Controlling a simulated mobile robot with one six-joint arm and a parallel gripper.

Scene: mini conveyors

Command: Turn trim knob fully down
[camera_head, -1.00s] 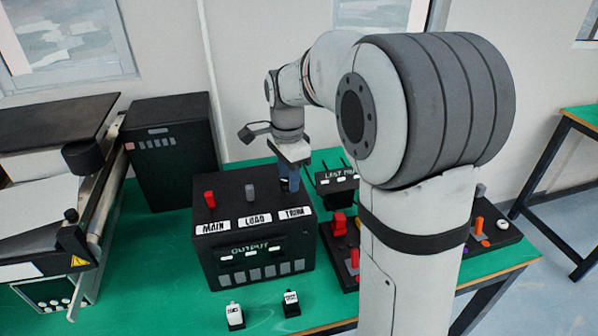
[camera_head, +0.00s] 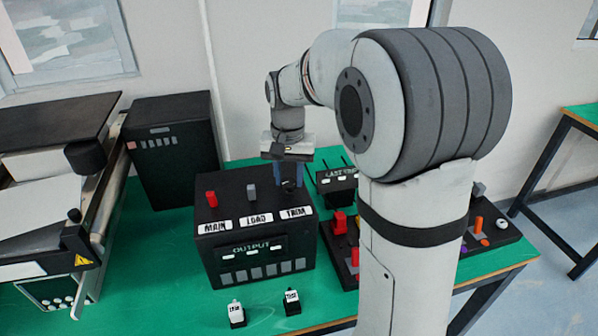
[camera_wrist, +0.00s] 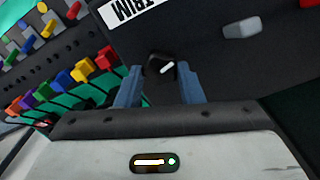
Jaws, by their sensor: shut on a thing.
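The trim knob (camera_wrist: 161,66) is a small black knob with a white pointer line, on top of the black control box (camera_head: 250,259) behind the TRIM label (camera_head: 296,213). The label also shows in the wrist view (camera_wrist: 128,11). My gripper (camera_head: 289,185) reaches down from above, its blue fingers on either side of the knob. The white line slants in that view, and the fingers partly hide the knob in the head view.
On the same box top are a red switch (camera_head: 211,199) behind MAIN and a grey switch (camera_head: 251,192) behind LOAD. A panel with coloured switches (camera_head: 483,236) lies to the right. Two small labelled blocks (camera_head: 236,315) (camera_head: 292,302) sit in front.

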